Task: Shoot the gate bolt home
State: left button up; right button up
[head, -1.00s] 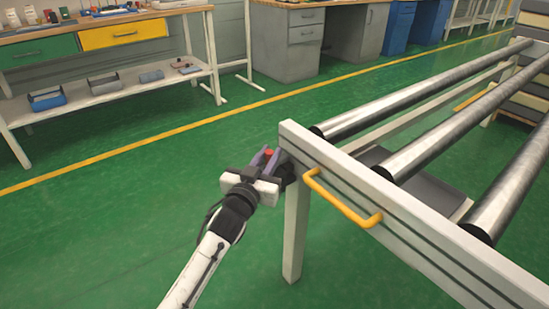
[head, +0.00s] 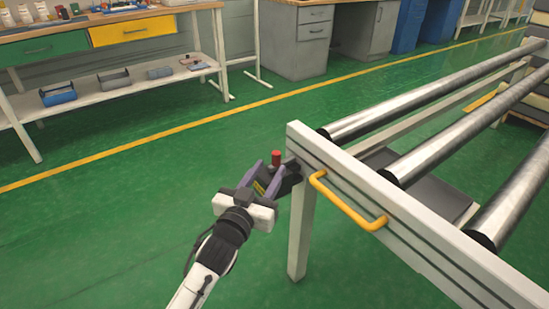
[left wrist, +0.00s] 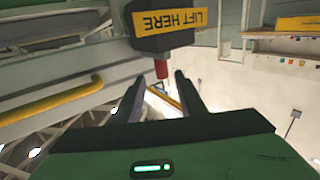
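The bolt's red knob (head: 276,157) stands upright by the end of the conveyor's front rail, on a dark block (head: 292,177) at the corner post. In the left wrist view the red knob (left wrist: 160,77) hangs from a black housing (left wrist: 162,42) with a yellow "LIFT HERE" label, upside down in that view. My left gripper (head: 268,172) is just short of the knob, fingers spread. In the left wrist view its fingertips (left wrist: 170,80) lie on either side of the knob's end with gaps; I cannot tell the depth. My right gripper is out of view.
The white conveyor frame (head: 430,247) with steel rollers (head: 420,100) fills the right. A yellow handle (head: 345,203) sticks out from its front rail. A workbench (head: 130,15) stands back left. The green floor (head: 120,190) between is clear.

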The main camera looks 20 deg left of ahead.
pick_arm(q)
jog(key=shift+s, duration=1.6)
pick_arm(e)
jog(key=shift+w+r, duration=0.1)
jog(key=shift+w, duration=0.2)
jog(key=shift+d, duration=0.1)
pick_arm(q)
jog(key=s+d+f+m+g+h, duration=0.15)
jog(key=s+d+f+g, duration=0.3)
jog(key=s+f, duration=0.7)
jog(key=s+d+f+g+h, duration=0.2)
jog(key=s+d+f+g, duration=0.45)
jog(key=s, duration=0.85)
jog(key=a+r+t+p, duration=0.1)
jog(key=a+r+p, duration=0.3)
jog(key=p, duration=1)
notch_tip(320, 180, up, 3)
jog(key=shift+w+m+t+y, duration=0.3)
jog(key=shift+m+y, duration=0.05)
jog(key=shift+y, duration=0.1)
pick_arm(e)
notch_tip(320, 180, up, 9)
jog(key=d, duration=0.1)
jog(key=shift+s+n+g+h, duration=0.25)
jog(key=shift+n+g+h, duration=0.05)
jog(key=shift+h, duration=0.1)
pick_arm(q)
jog(key=shift+a, duration=0.1)
